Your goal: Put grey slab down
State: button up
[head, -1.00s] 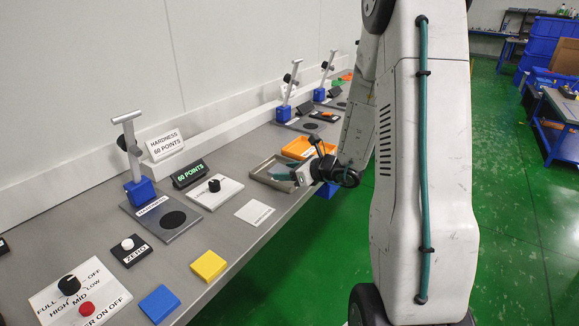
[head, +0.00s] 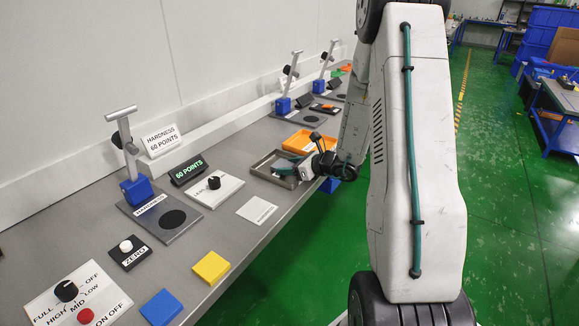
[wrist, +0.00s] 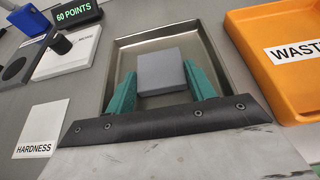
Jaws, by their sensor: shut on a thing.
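A grey slab (wrist: 160,72) sits between the green fingers of my gripper (wrist: 162,84) in the wrist view. My gripper is shut on it. The slab lies over the inside of a shallow metal tray (wrist: 126,43); I cannot tell whether it touches the tray's floor. In the head view my gripper (head: 291,168) is at the tray (head: 257,169), and the slab is not clearly seen there.
An orange bin (wrist: 252,60) marked WASTE stands right of the tray. A white HARDNESS card (wrist: 42,130) lies to its left. A hardness stand (head: 133,165), a yellow block (head: 211,267) and a blue block (head: 160,306) are nearer along the bench.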

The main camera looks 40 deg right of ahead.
jog(key=o, duration=1.1)
jog(key=shift+f, duration=0.1)
jog(key=shift+r, duration=0.2)
jog(key=v, duration=1.1)
jog(key=s+a+r+n+g+y, duration=0.1)
jog(key=s+a+r+n+g, duration=0.25)
jog(key=a+n, duration=0.35)
jog(key=s+a+r+n+g+y, duration=0.25)
jog(key=a+r+n, duration=0.25)
jog(key=a, duration=0.4)
jog(key=s+a+r+n+g+y, duration=0.1)
jog(key=s+a+r+n+g, duration=0.25)
jog(key=a+n, duration=0.35)
jog(key=s+r+n+h, duration=0.1)
jog(key=s+n+h, duration=0.2)
jog(key=s+n, duration=0.1)
jog(key=s+a+r+n+g+h, duration=0.1)
jog(key=s+r+n+h, duration=0.1)
jog(key=s, duration=0.4)
jog(key=s+r+n+g+h, duration=0.1)
jog(key=s+n+h, duration=0.3)
jog(key=n, duration=0.3)
jog(key=shift+s+a+r, duration=0.35)
jog(key=shift+s+r, duration=0.05)
jog(key=shift+s, duration=0.2)
